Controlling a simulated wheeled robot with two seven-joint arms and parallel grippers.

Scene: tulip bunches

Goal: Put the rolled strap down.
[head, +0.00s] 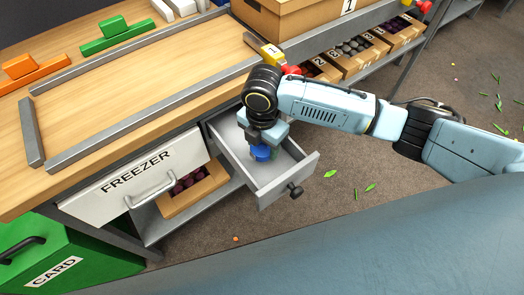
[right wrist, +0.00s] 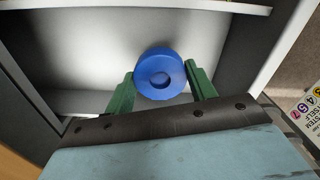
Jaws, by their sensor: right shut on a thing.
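The rolled strap (right wrist: 160,74) is a blue roll with a hollow centre. In the right wrist view it sits between the two green fingers of my right gripper (right wrist: 161,92), which is shut on it. In the head view my right gripper (head: 262,143) points down into an open grey drawer (head: 297,172), with the blue strap (head: 261,153) at its tip. I cannot tell whether the strap touches the drawer floor. The drawer holds nothing else that I can see. My left gripper is not in view.
The wooden bench top (head: 150,90) with grey rails is left of the drawer. A freezer front (head: 135,178) and a green card bin (head: 65,255) are at lower left. A cardboard box (head: 300,18) and several small boxes stand at the back. Leaves litter the floor.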

